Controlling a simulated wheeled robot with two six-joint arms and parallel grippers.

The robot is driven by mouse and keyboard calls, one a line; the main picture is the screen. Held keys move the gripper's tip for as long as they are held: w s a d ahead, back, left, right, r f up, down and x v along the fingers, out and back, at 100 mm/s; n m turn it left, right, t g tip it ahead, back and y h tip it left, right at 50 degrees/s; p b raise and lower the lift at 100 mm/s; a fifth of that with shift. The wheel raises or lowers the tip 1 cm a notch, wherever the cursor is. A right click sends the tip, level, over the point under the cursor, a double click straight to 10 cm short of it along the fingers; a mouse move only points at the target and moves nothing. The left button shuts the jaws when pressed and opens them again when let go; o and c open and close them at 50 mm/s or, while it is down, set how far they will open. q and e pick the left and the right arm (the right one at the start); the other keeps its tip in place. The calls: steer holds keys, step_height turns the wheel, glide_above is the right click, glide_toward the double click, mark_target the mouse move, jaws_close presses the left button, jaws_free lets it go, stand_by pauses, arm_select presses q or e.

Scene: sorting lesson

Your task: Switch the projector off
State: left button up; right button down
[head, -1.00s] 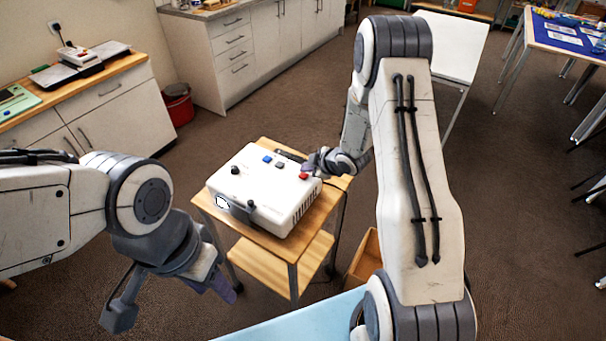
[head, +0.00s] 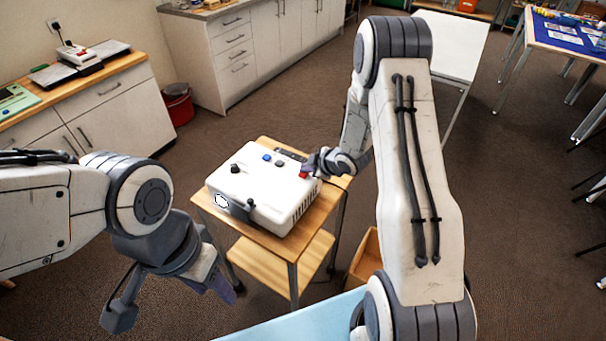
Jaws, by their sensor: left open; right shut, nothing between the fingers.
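The projector (head: 250,188) is a white box on a small wooden cart. Its lens (head: 221,200) is on the front left side and looks bright. On top are a red button (head: 303,172) near the right corner, a blue button (head: 267,157), a grey button (head: 279,163) and a dark knob (head: 235,169). My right gripper (head: 308,168) is shut and empty, with its tip at the red button and partly hiding it. I cannot tell whether it presses the button. My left gripper (head: 172,302) is open and empty, low in front of the cart.
The wooden cart (head: 262,270) has a lower shelf. A wooden box (head: 366,256) stands on the floor to the cart's right. Cabinets and a red bin (head: 178,105) are further back. The floor left of the cart is clear.

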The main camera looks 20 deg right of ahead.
mark_target(307, 175)
steer(key=shift+f, duration=0.3)
stand_by(0.5)
steer(key=shift+r, duration=0.1)
steer(key=shift+r+p, duration=0.35)
steer(key=shift+r, duration=0.3)
step_height(307, 175, up, 6)
steer(key=p, duration=0.4)
steer(key=shift+p, duration=0.4)
